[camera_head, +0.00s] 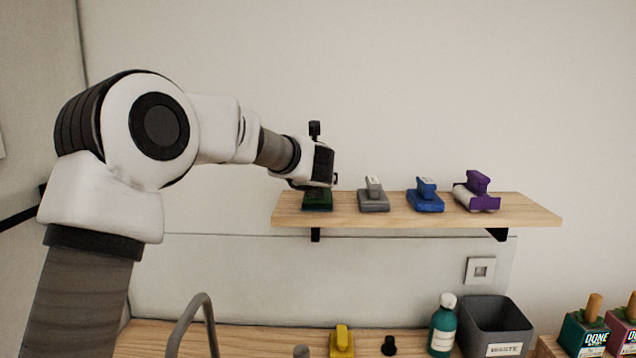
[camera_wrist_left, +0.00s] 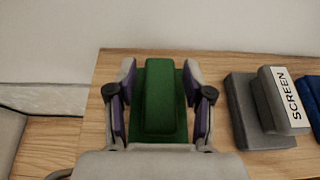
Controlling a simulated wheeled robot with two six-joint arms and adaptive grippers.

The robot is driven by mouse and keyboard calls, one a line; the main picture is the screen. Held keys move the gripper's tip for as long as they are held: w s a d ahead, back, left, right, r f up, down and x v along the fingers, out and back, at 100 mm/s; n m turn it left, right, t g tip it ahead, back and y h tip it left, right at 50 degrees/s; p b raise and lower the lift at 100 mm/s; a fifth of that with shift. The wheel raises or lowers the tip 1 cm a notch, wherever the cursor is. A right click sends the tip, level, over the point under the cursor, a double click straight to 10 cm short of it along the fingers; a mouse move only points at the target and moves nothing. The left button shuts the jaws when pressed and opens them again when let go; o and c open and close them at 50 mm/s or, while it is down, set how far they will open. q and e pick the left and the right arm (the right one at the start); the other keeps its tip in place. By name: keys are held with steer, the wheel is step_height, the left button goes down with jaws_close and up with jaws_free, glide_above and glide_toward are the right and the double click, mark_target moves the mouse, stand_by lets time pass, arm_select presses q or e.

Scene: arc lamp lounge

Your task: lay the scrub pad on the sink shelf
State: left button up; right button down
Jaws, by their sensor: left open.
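The sink shelf (camera_head: 400,215) is a light wooden board on black brackets on the wall. A green pad with a raised grip (camera_head: 318,206) lies near its left end, mostly hidden by my gripper; I take it for the scrub pad, though no label shows. In the left wrist view the green grip (camera_wrist_left: 160,98) stands between the two fingers of my left gripper (camera_wrist_left: 160,72), which is open. The fingers flank the grip with small gaps. My left gripper (camera_head: 319,183) is at the shelf's left end from above. My right gripper is not in view.
To the right on the shelf are a grey pad (camera_head: 373,202) marked SCREEN, a blue pad (camera_head: 425,204) and a purple-and-white tool (camera_head: 477,193). Below are a tap (camera_head: 195,310), a yellow tool (camera_head: 341,343), a green bottle (camera_head: 442,325) and a waste bin (camera_head: 497,315).

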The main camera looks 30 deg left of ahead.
arm_select(q)
steer(key=b+v, duration=0.2)
steer(key=v, duration=0.9)
steer(key=shift+s, duration=0.2)
stand_by(0.9)
